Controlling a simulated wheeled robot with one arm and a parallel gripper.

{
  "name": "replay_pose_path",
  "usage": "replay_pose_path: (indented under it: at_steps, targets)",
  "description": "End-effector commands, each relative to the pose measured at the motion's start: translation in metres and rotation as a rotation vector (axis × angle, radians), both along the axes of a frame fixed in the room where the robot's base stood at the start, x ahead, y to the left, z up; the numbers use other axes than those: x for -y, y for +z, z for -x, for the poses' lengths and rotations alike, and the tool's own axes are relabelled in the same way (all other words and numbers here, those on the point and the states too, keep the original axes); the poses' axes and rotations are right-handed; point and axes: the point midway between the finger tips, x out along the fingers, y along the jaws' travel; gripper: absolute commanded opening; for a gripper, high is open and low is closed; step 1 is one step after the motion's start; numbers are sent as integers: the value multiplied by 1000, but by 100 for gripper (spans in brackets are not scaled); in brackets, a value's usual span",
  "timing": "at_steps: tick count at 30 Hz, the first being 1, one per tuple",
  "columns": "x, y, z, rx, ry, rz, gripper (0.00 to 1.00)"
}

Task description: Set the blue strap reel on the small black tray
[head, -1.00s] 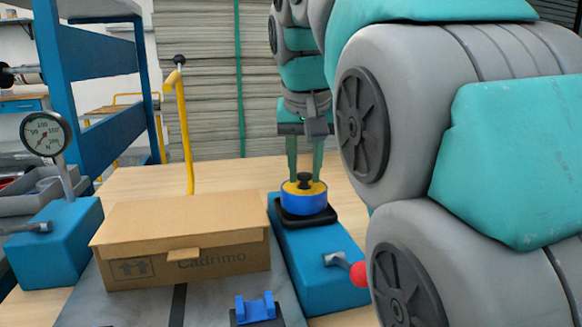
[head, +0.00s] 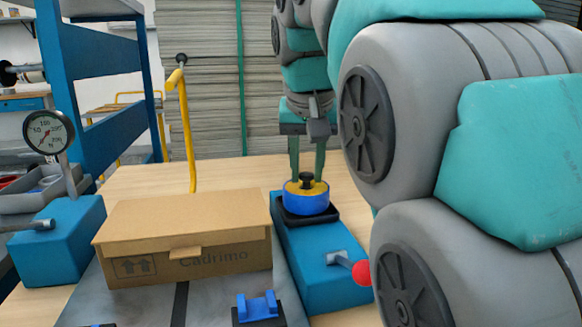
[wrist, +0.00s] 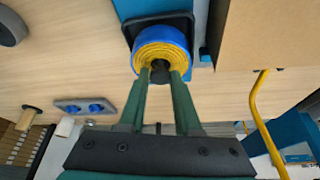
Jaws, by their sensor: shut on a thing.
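The blue strap reel (head: 307,198) has a yellow top and a black centre knob. It sits upright over the small black tray (head: 326,217), which lies on a blue machine block. In the wrist view the reel (wrist: 148,47) is within the tray's outline (wrist: 128,29); I cannot tell if its underside touches the tray. My gripper (head: 307,179) points down from above, with its green fingers shut on the reel's black knob. The fingertips (wrist: 161,72) also show at the knob in the wrist view.
A cardboard box (head: 190,243) stands left of the reel. A red-knobbed lever (head: 361,273) and a blue bracket (head: 257,308) are in front. A yellow curved post (head: 185,135) rises behind the box. Bare wooden table (head: 235,178) lies behind the reel.

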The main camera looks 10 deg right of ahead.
Motion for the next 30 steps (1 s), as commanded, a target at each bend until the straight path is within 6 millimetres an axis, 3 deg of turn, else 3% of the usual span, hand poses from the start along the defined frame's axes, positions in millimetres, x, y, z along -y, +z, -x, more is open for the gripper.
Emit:
replay_pose_path:
  at_steps: [16,17,19,30]
  targets:
    - [0,-10,0,0,0,0,0]
    - [0,-10,0,0,0,0,35]
    - [0,-10,0,0,0,0,43]
    - [0,-10,0,-1,0,0,44]
